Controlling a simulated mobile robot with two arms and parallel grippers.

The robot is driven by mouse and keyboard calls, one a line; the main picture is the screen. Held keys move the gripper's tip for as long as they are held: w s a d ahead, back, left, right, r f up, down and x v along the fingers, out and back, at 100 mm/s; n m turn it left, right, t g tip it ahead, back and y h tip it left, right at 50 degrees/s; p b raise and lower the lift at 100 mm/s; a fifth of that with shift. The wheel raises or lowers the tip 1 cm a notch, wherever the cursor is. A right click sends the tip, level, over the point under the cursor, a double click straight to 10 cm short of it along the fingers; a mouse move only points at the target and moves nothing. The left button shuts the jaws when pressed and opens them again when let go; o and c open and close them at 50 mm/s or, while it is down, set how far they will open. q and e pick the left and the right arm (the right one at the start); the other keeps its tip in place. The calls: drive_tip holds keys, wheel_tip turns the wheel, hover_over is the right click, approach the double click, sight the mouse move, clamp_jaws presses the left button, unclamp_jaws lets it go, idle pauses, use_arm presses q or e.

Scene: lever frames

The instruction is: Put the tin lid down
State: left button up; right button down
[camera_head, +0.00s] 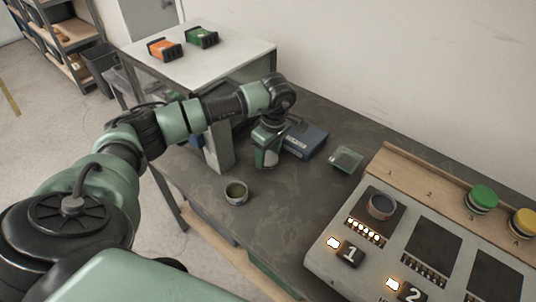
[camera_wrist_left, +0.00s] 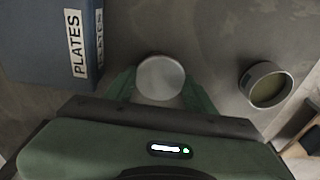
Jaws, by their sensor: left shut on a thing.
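My left gripper (camera_head: 268,164) points down over the dark workbench, beside the blue box. In the left wrist view its two green fingers (camera_wrist_left: 161,90) are shut on the tin lid (camera_wrist_left: 160,76), a round, pale silver disc. Whether the lid touches the bench I cannot tell. In the head view the gripper mostly hides the lid. An open round tin (camera_head: 236,193) with a greenish inside stands on the bench, nearer than the gripper. It also shows in the left wrist view (camera_wrist_left: 268,86), right of the lid and apart from it. My right gripper is not in view.
The blue box (camera_head: 308,142), labelled PLATES in the left wrist view (camera_wrist_left: 45,45), stands close to the gripper. A clear greenish container (camera_head: 345,159) lies further right. Bare bench (camera_head: 290,210) lies between tin and panel.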

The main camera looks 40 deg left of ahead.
sight(272, 160)
use_arm(q)
drive_tip(key=shift+f, duration=0.6)
drive_tip(key=o, duration=1.3)
drive_tip(key=shift+r, duration=0.1)
drive_tip(key=shift+r, duration=0.1)
drive_tip(key=r, duration=0.4)
drive_tip(key=d+r+b, duration=0.1)
drive_tip(key=r, duration=0.7)
drive_tip(key=shift+d, duration=0.2)
drive_tip(key=shift+r, duration=0.1)
